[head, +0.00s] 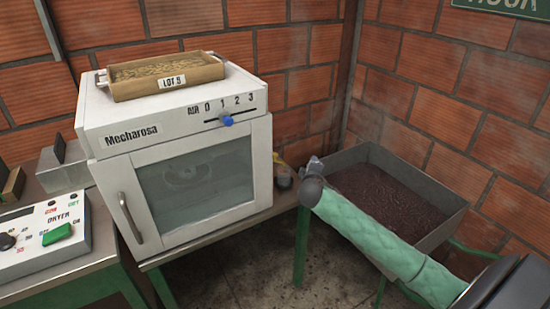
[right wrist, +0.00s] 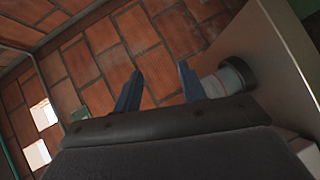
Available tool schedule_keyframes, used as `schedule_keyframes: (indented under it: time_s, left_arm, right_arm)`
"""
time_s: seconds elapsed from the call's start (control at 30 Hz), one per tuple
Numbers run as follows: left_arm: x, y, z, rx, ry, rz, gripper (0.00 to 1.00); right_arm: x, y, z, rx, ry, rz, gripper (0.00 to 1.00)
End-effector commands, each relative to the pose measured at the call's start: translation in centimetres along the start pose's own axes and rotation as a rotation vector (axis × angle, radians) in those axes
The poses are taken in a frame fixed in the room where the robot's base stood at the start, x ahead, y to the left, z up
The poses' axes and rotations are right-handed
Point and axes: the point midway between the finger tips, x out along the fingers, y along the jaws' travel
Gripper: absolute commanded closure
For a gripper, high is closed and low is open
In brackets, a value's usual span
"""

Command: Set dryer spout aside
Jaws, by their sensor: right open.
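The dryer (head: 180,160) is a white box marked Mecharosa, with a glass door. The dryer spout (head: 284,180) shows as a short piece with a dark end at the dryer's right side, partly hidden behind its edge. In the right wrist view the spout (right wrist: 225,78) is a pale tube with a dark ring against the dryer's side wall. My right gripper (head: 316,164) is just right of the spout. Its two blue fingers (right wrist: 160,84) are apart with nothing between them; the spout lies beside the right finger. Whether they touch is unclear. My left gripper is out of view.
A wooden tray (head: 170,89) labelled LOT 9 sits on the dryer. A grey bin (head: 440,205) of dark material stands at right, behind my right arm. A control box (head: 45,235) is at left. Brick walls close off the back.

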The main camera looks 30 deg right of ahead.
Motion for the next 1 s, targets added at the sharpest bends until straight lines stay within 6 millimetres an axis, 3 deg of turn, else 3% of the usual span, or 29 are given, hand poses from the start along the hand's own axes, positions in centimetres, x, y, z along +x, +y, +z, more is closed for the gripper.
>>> schedule_keyframes:
  time_s: [0.03, 0.1, 0.2, 0.3, 0.57, 0.8, 1.0]
  left_arm:
    - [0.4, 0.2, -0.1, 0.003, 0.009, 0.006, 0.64]
    - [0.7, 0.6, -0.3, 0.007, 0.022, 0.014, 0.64]
    - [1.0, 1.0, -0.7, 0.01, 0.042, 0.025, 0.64]
    - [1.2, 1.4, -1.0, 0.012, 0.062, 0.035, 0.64]
    - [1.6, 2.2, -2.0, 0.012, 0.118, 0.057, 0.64]
    - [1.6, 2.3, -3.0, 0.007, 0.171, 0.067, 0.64]
    - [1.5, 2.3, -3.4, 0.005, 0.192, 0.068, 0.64]
  right_arm:
    - [1.9, 1.9, 0.1, -0.082, 0.035, 0.07, 0.59]
    - [4.0, 4.2, -0.1, -0.212, 0.09, 0.161, 0.59]
    - [6.0, 6.2, -0.5, -0.408, 0.169, 0.272, 0.59]
    - [7.4, 6.8, -0.9, -0.613, 0.248, 0.363, 0.59]
    - [8.4, 3.9, -3.2, -1.127, 0.483, 0.566, 0.59]
    - [5.7, -0.1, -6.2, -1.527, 0.724, 0.792, 0.59]
    - [3.9, -1.6, -7.2, -1.68, 0.809, 0.925, 0.59]
